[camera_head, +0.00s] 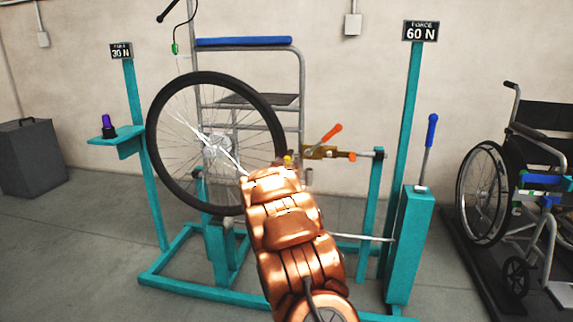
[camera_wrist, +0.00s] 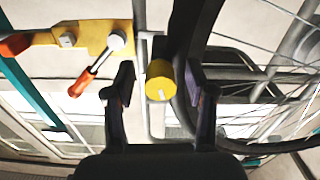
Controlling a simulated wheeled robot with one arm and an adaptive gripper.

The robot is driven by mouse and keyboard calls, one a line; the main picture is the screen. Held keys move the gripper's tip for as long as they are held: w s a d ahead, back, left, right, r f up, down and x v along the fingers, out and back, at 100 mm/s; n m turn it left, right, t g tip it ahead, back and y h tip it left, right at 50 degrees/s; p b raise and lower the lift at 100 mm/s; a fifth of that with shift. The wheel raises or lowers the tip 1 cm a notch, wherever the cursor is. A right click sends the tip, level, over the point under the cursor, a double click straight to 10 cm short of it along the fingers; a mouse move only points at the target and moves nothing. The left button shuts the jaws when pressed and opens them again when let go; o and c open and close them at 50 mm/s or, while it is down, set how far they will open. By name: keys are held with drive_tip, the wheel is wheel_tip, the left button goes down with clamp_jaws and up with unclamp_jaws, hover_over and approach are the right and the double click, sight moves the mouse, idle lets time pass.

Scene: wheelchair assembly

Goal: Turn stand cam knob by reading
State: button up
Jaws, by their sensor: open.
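The yellow knob (camera_wrist: 160,82) with a white mark on its face sits between the two fingers of my gripper (camera_wrist: 161,88) in the wrist view. My gripper is open, with a visible gap between each finger and the knob. In the head view the yellow knob (camera_head: 287,160) shows just above the end of my copper arm, which hides most of the gripper. The teal stand (camera_head: 192,288) holds the large wheel (camera_head: 152,130). Two signs, "FORCE 30 N" (camera_head: 121,51) and "FORCE 60 N" (camera_head: 420,31), stand on its left and right posts.
An orange-handled lever (camera_head: 331,134) on a brass clamp is beside the knob; its handle (camera_wrist: 82,82) also shows left of my fingers. A blue-handled lever (camera_head: 431,130) stands at right. A purple-topped device (camera_head: 108,125) sits on the left shelf. A wheelchair (camera_head: 485,190) stands far right.

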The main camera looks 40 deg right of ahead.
drive_tip(key=shift+w+d, duration=0.1)
drive_tip(key=shift+d, duration=0.05)
clamp_jaws()
idle(0.5)
drive_tip(key=shift+m, duration=0.3)
drive_tip(key=m, duration=0.3)
drive_tip(key=shift+w+r+m, duration=0.1)
drive_tip(key=shift+m, duration=0.2)
drive_tip(key=shift+m+b, duration=0.55)
drive_tip(key=shift+m, duration=1.65)
drive_tip(key=shift+r, duration=0.1)
